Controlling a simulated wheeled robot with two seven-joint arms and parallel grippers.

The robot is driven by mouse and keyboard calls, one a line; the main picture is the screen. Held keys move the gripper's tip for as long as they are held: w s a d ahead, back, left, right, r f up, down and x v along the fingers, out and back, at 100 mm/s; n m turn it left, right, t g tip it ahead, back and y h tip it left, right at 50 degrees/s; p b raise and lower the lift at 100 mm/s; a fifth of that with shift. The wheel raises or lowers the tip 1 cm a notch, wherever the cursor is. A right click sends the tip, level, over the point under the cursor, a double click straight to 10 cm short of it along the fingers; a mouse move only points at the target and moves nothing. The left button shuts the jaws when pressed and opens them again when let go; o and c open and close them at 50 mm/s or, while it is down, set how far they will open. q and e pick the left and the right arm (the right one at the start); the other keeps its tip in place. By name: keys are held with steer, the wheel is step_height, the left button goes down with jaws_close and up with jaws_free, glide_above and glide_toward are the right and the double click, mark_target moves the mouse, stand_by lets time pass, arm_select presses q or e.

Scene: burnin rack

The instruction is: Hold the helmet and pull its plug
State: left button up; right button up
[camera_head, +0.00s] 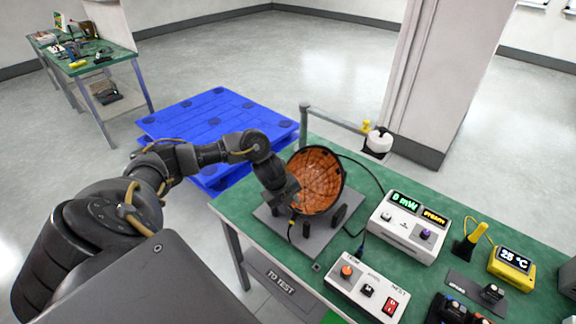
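The helmet (322,171) is a bowl with a dark rim and an orange, cell-patterned inside. A small yellow and black piece, possibly the plug (292,222), shows just below the gripper with a dark cable. My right gripper is out of view.
A white meter box (408,228) reading "0 mW" and a white control box (367,291) stand right of the stand. A yellow 25 °C display (511,268) is farther right. Dark cables run across the bench. A blue pallet (215,122) lies behind my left arm.

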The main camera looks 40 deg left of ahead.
arm_select(q)
steer(key=v, duration=1.2)
stand_by(0.3)
